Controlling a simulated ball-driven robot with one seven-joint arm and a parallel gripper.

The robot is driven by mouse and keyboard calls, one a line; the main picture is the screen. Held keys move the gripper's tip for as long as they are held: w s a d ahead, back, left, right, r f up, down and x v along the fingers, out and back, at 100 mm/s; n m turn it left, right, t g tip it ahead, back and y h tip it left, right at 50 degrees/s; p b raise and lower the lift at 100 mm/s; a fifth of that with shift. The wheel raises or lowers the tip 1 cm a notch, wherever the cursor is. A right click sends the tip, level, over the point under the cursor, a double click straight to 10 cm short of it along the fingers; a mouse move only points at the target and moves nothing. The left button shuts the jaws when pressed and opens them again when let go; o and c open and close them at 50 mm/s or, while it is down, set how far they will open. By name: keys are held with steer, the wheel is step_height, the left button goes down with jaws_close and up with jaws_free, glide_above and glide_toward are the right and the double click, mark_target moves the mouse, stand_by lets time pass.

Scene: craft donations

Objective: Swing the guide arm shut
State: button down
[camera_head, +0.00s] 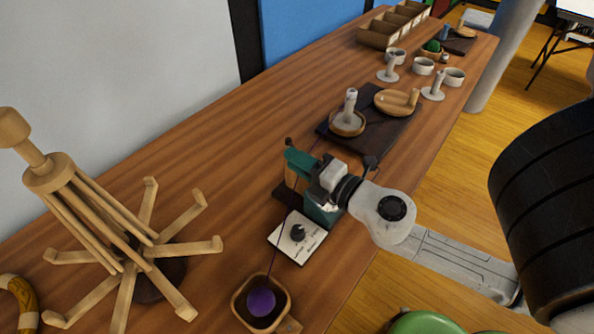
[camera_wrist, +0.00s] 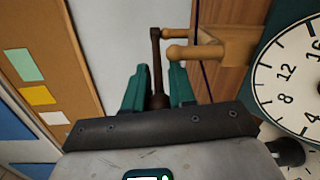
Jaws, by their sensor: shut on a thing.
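My gripper (camera_head: 298,160) reaches in over the teal winder (camera_head: 322,210) on the bench. In the wrist view its teal fingers (camera_wrist: 158,80) are shut on a dark brown rod with a knobbed foot, which looks like the guide arm (camera_wrist: 156,48). The guide arm's dark tip (camera_head: 289,142) shows just beyond the fingers in the head view. A pale wooden block with round-ended pegs (camera_wrist: 225,45) stands right of the rod. Much of the winder is hidden behind my wrist.
A wooden swift (camera_head: 50,172) with spread arms fills the left. A white knob panel (camera_head: 310,243) and a wooden bowl (camera_head: 238,303) with a purple ball (camera_head: 261,302) lie nearer. Behind are a dark tray (camera_head: 385,130), cups and a divided box (camera_head: 378,38). A thin dark strand runs past the winder.

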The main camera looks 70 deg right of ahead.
steer(key=shift+s+d+r+y, duration=0.1)
steer(key=shift+d+y, duration=0.05)
steer(key=shift+y, duration=0.25)
steer(key=c, duration=1)
jaws_free()
steer(key=shift+o, duration=0.2)
steer(key=shift+b, duration=0.3)
steer(key=shift+s, duration=0.15)
